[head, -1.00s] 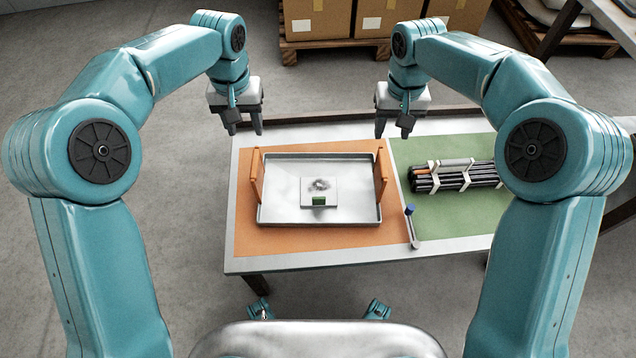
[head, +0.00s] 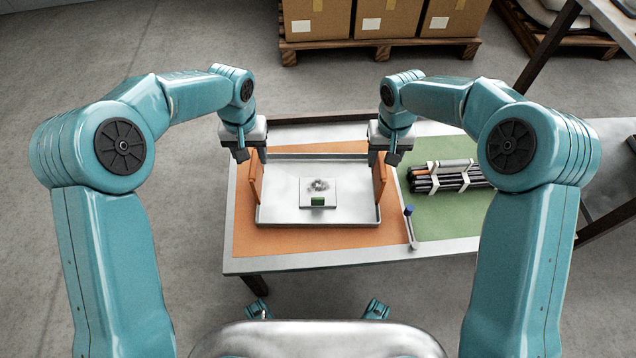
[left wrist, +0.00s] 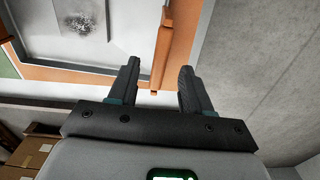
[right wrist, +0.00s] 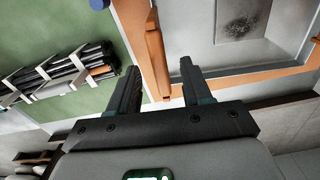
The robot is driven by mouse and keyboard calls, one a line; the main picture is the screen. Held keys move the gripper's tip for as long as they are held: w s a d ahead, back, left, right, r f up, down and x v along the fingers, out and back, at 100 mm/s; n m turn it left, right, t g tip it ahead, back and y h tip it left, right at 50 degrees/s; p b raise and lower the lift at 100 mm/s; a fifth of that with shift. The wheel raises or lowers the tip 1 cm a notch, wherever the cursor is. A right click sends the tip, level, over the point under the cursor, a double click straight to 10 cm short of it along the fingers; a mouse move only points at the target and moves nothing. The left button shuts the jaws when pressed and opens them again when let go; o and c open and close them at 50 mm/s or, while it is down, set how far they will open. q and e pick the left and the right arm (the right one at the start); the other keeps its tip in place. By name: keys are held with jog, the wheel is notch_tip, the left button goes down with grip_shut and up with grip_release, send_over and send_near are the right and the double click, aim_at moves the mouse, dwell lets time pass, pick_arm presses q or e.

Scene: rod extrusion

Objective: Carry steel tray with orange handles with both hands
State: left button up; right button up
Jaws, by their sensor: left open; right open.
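The steel tray (head: 275,217) lies on an orange mat, with an upright orange handle at each end. My left gripper (head: 251,158) is open above the left handle (head: 256,184); in the left wrist view that handle (left wrist: 162,50) shows beyond and between the fingers (left wrist: 157,80). My right gripper (head: 384,160) is open above the right handle (head: 379,182); in the right wrist view that handle (right wrist: 155,60) shows between the fingers (right wrist: 158,80). Neither gripper clasps a handle.
The orange mat (head: 300,238) and a green mat (head: 450,217) cover the table. Bundled black rods (head: 450,176) lie on the green mat. A blue-topped piece (head: 409,212) stands beside the orange mat's right edge. Boxes on a pallet (head: 380,50) stand behind the table.

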aim_at(253, 163)
pick_arm(q)
notch_tip(253, 163, down, 6)
jog(key=shift+f, duration=0.1)
pick_arm(e)
notch_tip(253, 163, down, 6)
jog(key=shift+f, duration=0.1)
pick_arm(q)
grip_shut()
pick_arm(e)
grip_shut()
pick_arm(q)
jog(key=shift+w, duration=0.1)
pick_arm(e)
jog(key=shift+w, duration=0.1)
